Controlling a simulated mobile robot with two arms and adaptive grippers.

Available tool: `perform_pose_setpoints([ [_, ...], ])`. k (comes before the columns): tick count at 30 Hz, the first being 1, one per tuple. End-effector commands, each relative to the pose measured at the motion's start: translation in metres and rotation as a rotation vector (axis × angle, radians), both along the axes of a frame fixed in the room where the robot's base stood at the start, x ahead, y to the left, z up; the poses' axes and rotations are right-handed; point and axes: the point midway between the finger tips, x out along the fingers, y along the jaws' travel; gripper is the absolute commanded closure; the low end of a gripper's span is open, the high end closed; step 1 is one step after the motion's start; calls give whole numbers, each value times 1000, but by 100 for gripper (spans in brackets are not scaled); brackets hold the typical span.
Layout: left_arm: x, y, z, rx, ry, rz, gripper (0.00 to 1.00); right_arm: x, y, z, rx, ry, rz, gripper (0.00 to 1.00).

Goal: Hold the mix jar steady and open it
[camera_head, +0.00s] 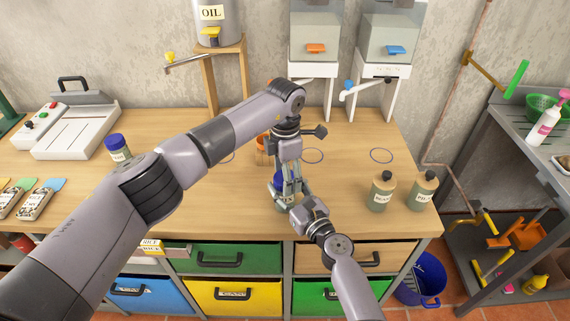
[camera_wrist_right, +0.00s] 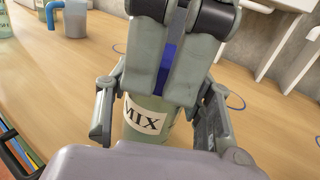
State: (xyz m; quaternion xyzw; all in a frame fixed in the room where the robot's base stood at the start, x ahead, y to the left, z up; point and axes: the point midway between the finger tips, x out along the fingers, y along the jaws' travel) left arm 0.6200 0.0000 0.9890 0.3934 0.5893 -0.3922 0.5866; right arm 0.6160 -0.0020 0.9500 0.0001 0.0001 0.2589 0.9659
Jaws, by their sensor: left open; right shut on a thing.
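The mix jar (camera_wrist_right: 146,125) stands upright on the wooden bench, its MIX label facing the right wrist camera. Its blue lid (camera_wrist_right: 166,66) shows between the left gripper's fingers; in the head view a bit of the lid (camera_head: 279,180) shows beside them. My left gripper (camera_head: 287,187) points down over the jar, open, with its fingers on either side of the lid; whether they touch it I cannot tell. My right gripper (camera_wrist_right: 160,112) is shut on the jar's body from the front, one finger each side. In the head view the arms hide most of the jar.
Another blue-lidded jar (camera_head: 117,147) stands at the left. Two dark-capped jars (camera_head: 381,192) (camera_head: 423,190) stand at the right. Dispensers (camera_head: 314,47) line the back. The bench between the ring marks (camera_head: 381,156) and right jars is clear.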

Motion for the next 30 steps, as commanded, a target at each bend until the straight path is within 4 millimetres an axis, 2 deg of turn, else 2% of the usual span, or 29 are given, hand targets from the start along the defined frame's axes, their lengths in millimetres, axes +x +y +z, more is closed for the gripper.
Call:
perform_pose_setpoints([
  [11, 0, 0, -5, 0, 0, 0, 36, 0, 0, 0, 0, 1, 0, 100],
  [30, 0, 0, -5, 0, 0, 0, 79, 0, 0, 0, 0, 1, 0, 100],
])
